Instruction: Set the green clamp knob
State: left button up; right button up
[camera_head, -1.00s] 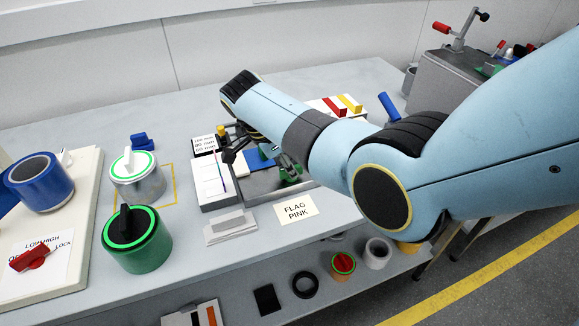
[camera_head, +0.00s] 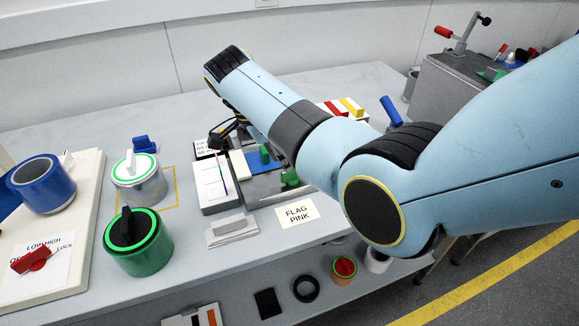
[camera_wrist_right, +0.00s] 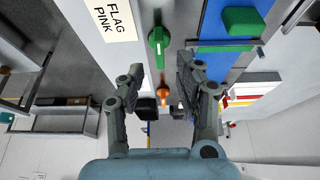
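The green clamp knob (camera_head: 290,178) sits at the front right side of the grey fixture (camera_head: 262,188), partly beside my right arm. In the right wrist view the green knob (camera_wrist_right: 158,40) has a raised grip and lies ahead of the gap between the fingers. An orange knob (camera_wrist_right: 163,92) shows lower down, between the fingers in the picture. My right gripper (camera_wrist_right: 159,72) is open and empty, with its fingers apart on either side. In the head view the right gripper (camera_head: 226,135) is over the fixture's back left, partly hidden by its arm. My left gripper is not in view.
A blue plate (camera_wrist_right: 214,62) with a green block (camera_wrist_right: 243,20) lies beside the knob. A "FLAG PINK" card (camera_head: 297,213) lies in front of the fixture. Green (camera_head: 137,246), silver (camera_head: 142,185) and blue (camera_head: 42,185) cylinders stand left. A white box (camera_head: 215,185) adjoins the fixture.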

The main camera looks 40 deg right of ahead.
jog(key=v, duration=0.6)
jog(key=shift+r, duration=0.3)
jog(key=shift+a, duration=0.1)
